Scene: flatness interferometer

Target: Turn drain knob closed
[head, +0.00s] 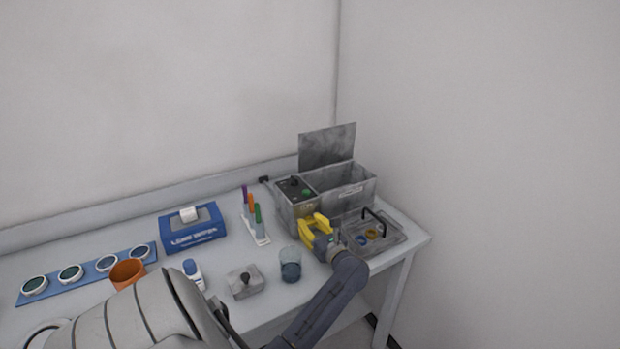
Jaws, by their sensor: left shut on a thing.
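The grey metal bath unit (339,193) stands at the back right of the bench with its lid (327,147) raised. Its control panel (296,189) has a dark knob and a green button. My left gripper (314,222), with yellow fingers, is at the front face of the unit, below the panel. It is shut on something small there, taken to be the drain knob. The fingers hide the knob, so its angle cannot be read. My right gripper is not in view.
A tray with a black handle (374,236) stands close to the right of my gripper. A glass beaker (290,265), a grey block with a small knob (245,282), a pen rack (257,232) and a blue wipes box (193,232) stand to the left.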

